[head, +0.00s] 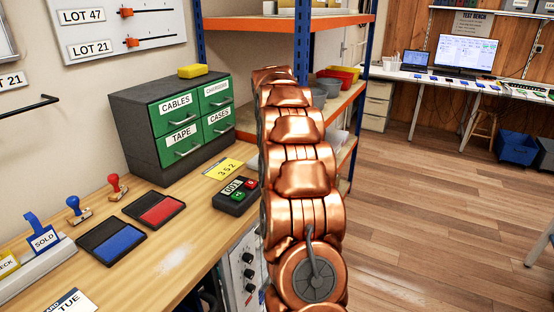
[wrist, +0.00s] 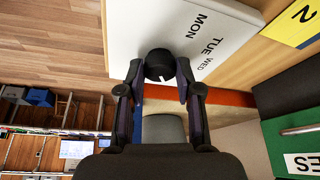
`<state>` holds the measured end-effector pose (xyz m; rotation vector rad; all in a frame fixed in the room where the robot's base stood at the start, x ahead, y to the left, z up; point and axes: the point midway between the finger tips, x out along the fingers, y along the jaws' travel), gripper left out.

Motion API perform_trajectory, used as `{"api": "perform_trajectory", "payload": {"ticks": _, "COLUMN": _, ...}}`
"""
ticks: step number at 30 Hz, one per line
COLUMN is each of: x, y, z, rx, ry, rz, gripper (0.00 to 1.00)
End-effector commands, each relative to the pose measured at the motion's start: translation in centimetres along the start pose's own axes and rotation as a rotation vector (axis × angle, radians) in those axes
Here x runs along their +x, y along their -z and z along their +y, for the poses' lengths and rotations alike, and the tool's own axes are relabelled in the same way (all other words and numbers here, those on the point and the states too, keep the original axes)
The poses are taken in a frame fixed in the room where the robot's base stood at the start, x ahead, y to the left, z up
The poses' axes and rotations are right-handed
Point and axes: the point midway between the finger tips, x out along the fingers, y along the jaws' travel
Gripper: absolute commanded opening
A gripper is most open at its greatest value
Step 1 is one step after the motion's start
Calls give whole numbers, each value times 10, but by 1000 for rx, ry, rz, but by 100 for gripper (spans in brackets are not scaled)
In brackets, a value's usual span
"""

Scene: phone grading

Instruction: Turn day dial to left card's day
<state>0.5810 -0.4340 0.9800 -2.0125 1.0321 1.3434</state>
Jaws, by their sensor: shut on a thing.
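In the wrist view, a black round dial (wrist: 158,65) sits on a white panel (wrist: 150,20) printed with MON, TUE and WED. My gripper (wrist: 160,75) has one finger on each side of the dial and is shut on it. A small white mark shows on the dial's rim; I cannot tell which day it points to. My copper-coloured arm hides the dial and gripper in the head view.
A yellow card reading 352 (head: 224,168) and a small device with red and green buttons (head: 231,197) are near my arm. Blue (head: 117,243) and red (head: 160,210) ink pads and a green-drawer cabinet (head: 150,120) stand farther left. Open floor lies right.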

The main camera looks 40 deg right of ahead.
Motion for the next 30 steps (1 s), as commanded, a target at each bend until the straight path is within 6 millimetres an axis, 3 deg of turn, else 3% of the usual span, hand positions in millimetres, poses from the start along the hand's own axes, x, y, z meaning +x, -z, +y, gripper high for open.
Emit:
{"api": "perform_trajectory", "payload": {"ticks": 12, "x": 3, "y": 0, "z": -2, "rx": 266, "ry": -111, "rz": 0, "gripper": 0}}
{"api": "perform_trajectory", "payload": {"ticks": 30, "x": 0, "y": 1, "z": -2, "rx": 362, "ry": -150, "rz": 0, "gripper": 0}}
